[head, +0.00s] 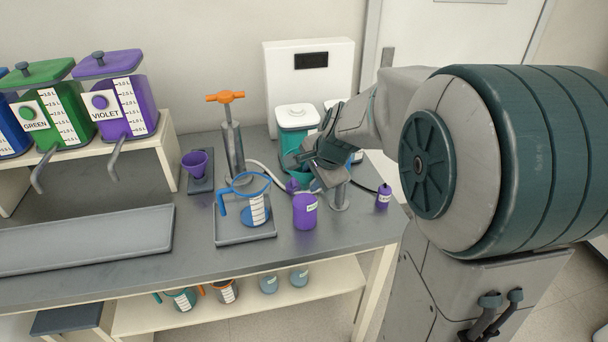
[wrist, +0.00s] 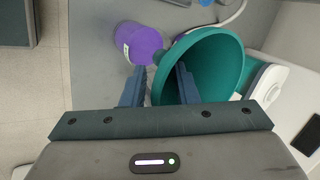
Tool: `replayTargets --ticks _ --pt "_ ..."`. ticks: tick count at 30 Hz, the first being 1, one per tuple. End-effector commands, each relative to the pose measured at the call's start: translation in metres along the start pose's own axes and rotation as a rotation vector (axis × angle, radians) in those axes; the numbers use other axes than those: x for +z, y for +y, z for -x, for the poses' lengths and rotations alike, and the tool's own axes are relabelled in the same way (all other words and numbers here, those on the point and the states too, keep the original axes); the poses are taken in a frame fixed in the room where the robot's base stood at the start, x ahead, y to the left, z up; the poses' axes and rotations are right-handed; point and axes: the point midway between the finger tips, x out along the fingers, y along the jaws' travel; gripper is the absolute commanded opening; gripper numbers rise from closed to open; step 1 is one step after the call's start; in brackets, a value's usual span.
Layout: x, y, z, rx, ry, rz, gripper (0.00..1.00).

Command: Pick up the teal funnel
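The teal funnel (wrist: 222,62) shows in the wrist view with its wide mouth to the right and its narrow part to the left. My gripper (wrist: 160,72) is open there, with its fingers apart. The right finger overlaps the funnel's bowl, and the narrow side of the funnel shows between the fingers. I cannot tell whether either finger touches it. In the head view my gripper (head: 318,172) is low over the right part of the bench, and it hides most of the funnel.
A purple labelled cup (head: 305,212) stands close by; it also shows in the wrist view (wrist: 138,42). A teal container with a white lid (head: 297,118) stands behind. A blue-handled jug (head: 254,207) on a grey tray (head: 245,235), a hand pump (head: 232,140) and a small purple bottle (head: 383,197) are near.

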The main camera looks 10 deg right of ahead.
Motion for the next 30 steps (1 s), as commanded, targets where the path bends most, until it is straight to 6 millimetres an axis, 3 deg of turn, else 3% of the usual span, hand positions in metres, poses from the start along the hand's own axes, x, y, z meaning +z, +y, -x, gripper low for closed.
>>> replayTargets --ticks 5,8,23,30 --pt "0.000 0.000 0.000 0.000 0.000 0.001 0.27" --pt "0.000 0.000 0.000 0.000 0.000 0.001 0.00" --pt "0.000 -0.002 0.003 0.000 0.000 0.001 0.00" --pt "0.000 -0.015 0.025 -0.005 0.002 0.004 0.00"
